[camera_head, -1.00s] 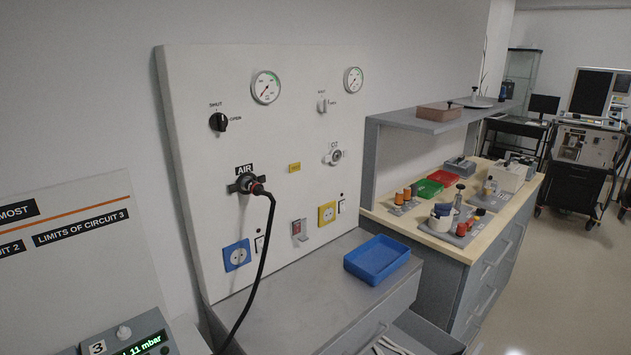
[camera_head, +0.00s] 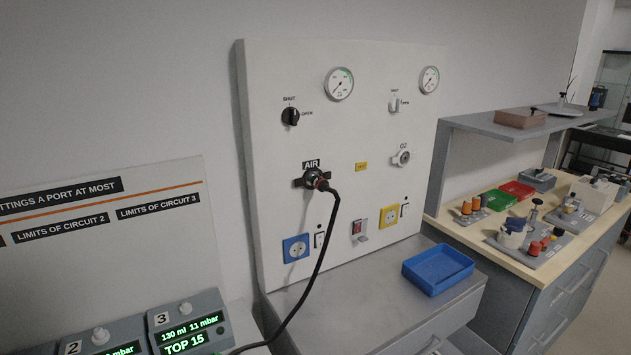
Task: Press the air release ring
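The AIR outlet (camera_head: 311,178) is on the white wall panel (camera_head: 270,100), under a black AIR label. The black air valve knob (camera_head: 290,117) is above the outlet, between the SHUT and OPEN labels. Neither of my grippers shows in the head view.
A grey bench with a blue tray (camera_head: 438,283) is below the panel. Ventilator units (camera_head: 188,318) with green displays stand at lower left. The O2 outlet (camera_head: 401,158) is empty. A wooden-topped counter (camera_head: 470,232) with fittings and trays is at the right.

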